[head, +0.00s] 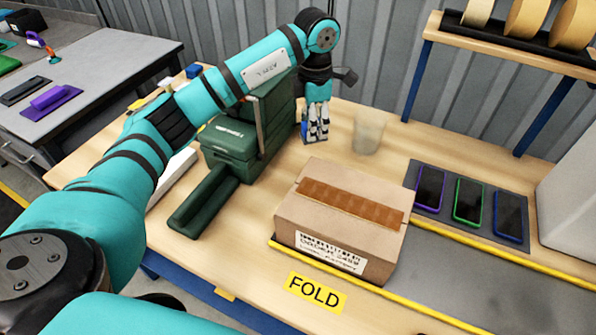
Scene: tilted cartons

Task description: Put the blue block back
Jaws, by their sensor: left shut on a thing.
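My left gripper (317,133) hangs fingers down over the wooden table, right of the dark green case. It is shut on a blue block (305,126), which shows only partly at the left side of the fingers; the fingers hide the rest. From this view I cannot tell whether the block touches the table. Another small blue piece (194,71) shows at the back left, beyond my left arm. My right gripper is not in view.
A taped carton (342,222) stands in front of my left gripper. A translucent cup (368,132) stands just right of the gripper. The dark green case (229,140) is at its left. Several phones lie on a dark mat (416,176) at right. A yellow "FOLD" label (316,292) marks the front edge.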

